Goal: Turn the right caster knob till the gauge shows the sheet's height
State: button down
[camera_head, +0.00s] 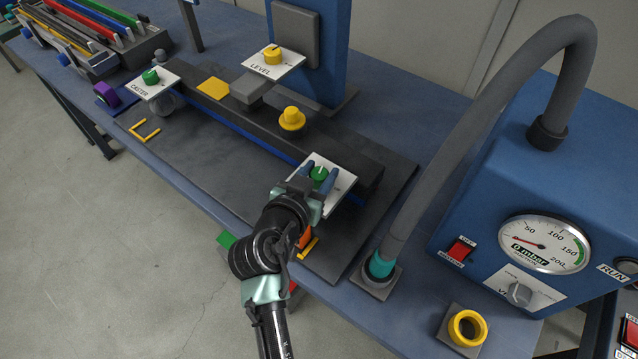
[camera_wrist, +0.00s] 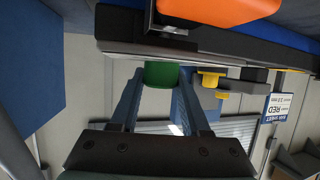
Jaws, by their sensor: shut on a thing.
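The right caster knob is green (camera_head: 319,173) and sits on a white plate (camera_head: 341,183) at the right end of the dark bar. In the wrist view the green knob (camera_wrist: 161,75) shows between the two fingers. The gripper hides part of the plate. No height readout can be made out clearly.
The left green caster knob (camera_head: 150,76), a yellow LEVEL knob (camera_head: 271,53) and a yellow round knob (camera_head: 292,118) stand along the bar. A blue machine with a round mbar dial (camera_head: 545,244) and a grey hose (camera_head: 432,150) stand at right.

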jog(key=shift+f+m+g+h+b, duration=0.15)
jog(key=shift+m+g+h+b, duration=0.45)
jog(key=shift+m+h+b, duration=0.8)
jog(key=shift+b, duration=0.45)
jog(key=shift+c, duration=1.9)
grip_release()
jog(key=v, duration=1.3)
jog(key=shift+r, duration=0.3)
jog(key=shift+w, duration=0.1)
